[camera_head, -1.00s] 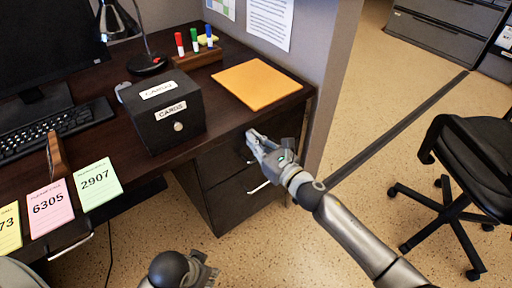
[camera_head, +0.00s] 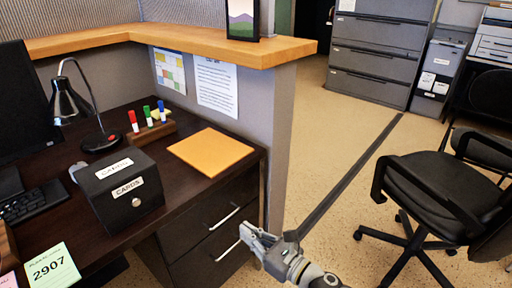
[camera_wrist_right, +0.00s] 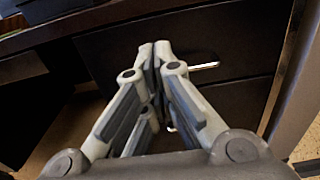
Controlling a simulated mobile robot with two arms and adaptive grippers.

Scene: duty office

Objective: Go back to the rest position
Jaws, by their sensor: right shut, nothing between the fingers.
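My right gripper (camera_head: 250,232) is in the lower middle of the head view, in front of the desk's drawers (camera_head: 200,240). Its fingers are together with nothing between them. The right wrist view shows the shut fingertips (camera_wrist_right: 154,48) before the dark drawer fronts (camera_wrist_right: 225,50), with a metal handle (camera_wrist_right: 204,67) just beyond. I cannot tell whether they touch the drawers. Both drawers look closed. My left gripper is out of the head view.
A black card box (camera_head: 124,190), an orange envelope (camera_head: 210,148), a lamp (camera_head: 70,103) and a marker holder (camera_head: 152,132) are on the desk. A black office chair (camera_head: 440,190) stands at right. Speckled floor (camera_head: 335,150) is open between desk and chair.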

